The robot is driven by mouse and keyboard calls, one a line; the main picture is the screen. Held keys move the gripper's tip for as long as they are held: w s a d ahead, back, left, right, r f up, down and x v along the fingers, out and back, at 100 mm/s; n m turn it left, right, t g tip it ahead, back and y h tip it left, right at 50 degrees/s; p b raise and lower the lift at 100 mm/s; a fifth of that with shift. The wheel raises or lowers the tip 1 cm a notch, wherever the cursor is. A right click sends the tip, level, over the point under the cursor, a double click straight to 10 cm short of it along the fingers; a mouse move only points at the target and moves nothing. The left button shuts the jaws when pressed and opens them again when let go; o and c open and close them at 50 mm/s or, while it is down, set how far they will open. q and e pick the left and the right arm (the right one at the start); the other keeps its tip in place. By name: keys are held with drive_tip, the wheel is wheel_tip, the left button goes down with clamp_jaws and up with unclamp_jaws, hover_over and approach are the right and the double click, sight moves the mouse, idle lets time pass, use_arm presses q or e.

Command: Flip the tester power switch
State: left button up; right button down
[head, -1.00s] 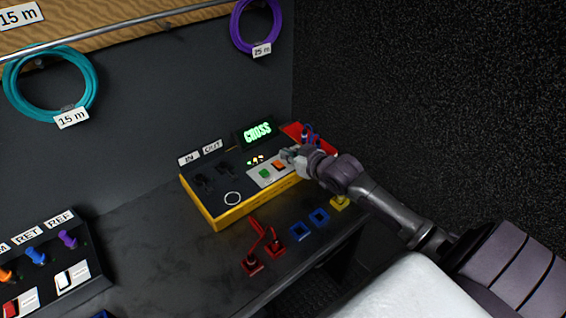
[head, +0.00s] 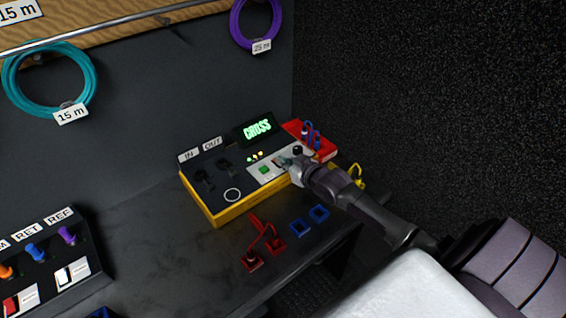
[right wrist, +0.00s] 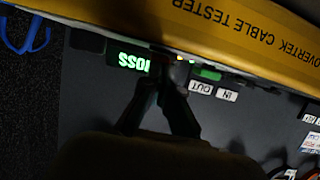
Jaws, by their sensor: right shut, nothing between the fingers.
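My right gripper (head: 284,161) is shut and empty at this panel, just right of the green button. Its fingers cover the spot beside that button, so the switch there is hidden. In the right wrist view the shut fingertips (right wrist: 162,62) overlap the panel near the tester's lettered yellow side (right wrist: 235,25). I cannot tell whether they touch it. My left gripper is not in view.
A red block (head: 326,150) with blue plugs adjoins the tester's right end. A switch box (head: 48,262) stands at left. A dark wall rises close on the right.

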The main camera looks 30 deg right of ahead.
drive_tip(key=shift+s+f, duration=0.1)
drive_tip(key=shift+f, duration=0.05)
use_arm(q)
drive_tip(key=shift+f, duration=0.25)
drive_tip(key=shift+p, duration=0.35)
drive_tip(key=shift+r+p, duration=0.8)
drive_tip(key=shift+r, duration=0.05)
use_arm(e)
drive_tip(key=shift+r, duration=0.8)
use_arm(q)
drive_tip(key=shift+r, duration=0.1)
